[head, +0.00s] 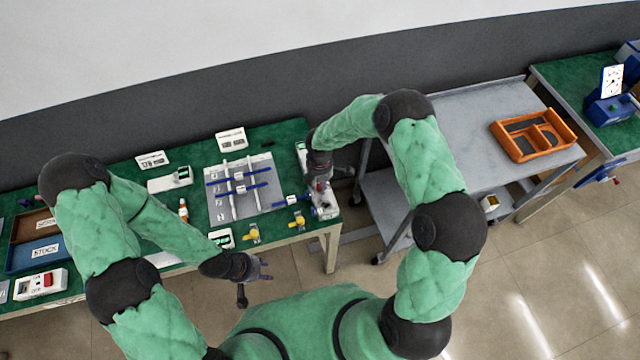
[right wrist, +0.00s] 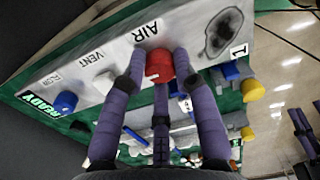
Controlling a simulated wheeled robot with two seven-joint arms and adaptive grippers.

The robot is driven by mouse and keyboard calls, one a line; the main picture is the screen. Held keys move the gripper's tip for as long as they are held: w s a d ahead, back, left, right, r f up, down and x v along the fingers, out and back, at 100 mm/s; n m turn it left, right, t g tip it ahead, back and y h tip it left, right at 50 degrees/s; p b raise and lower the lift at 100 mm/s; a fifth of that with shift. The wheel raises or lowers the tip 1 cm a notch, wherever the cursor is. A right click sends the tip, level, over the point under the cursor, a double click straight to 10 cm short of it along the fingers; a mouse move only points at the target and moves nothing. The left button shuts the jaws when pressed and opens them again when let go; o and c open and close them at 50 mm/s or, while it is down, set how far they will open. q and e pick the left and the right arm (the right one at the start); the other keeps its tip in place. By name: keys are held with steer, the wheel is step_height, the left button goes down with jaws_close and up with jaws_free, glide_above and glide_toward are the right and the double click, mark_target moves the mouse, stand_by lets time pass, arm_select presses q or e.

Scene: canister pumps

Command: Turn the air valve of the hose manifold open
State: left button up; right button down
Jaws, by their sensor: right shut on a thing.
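The hose manifold is a white panel (right wrist: 190,42) with printed labels, seen close in the right wrist view. Its red air valve knob (right wrist: 158,66) sits beside the word AIR. My right gripper (right wrist: 160,75) has its fingers closed around this knob. In the head view the right gripper (head: 321,190) is over the manifold (head: 327,211) at the right end of the green table, and hides much of it. The knob's turn position cannot be read. My left gripper (head: 257,282) is empty with its fingers apart, in front of the table's front edge.
Left of the manifold is a grey board (head: 263,193) with blue and white bars. Yellow-handled fittings (head: 251,235) lie near the front edge. A grey cart (head: 455,118) with an orange tray (head: 503,143) stands right.

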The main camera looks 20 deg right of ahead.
steer(key=shift+f, duration=0.1)
steer(key=m+b, duration=0.3)
steer(key=m, duration=0.1)
steer(key=shift+f+m, duration=0.1)
steer(key=shift+m, duration=0.2)
steer(key=m+b, duration=0.3)
steer(key=m, duration=0.1)
steer(key=shift+m, duration=0.3)
steer(key=m+b, duration=0.2)
steer(key=m, duration=0.2)
steer(key=shift+m+b, duration=1.05)
steer(key=shift+m, duration=1.15)
steer(key=shift+r, duration=0.2)
steer(key=shift+w, duration=0.1)
steer(key=c, duration=1)
jaws_free()
steer(key=shift+o, duration=0.2)
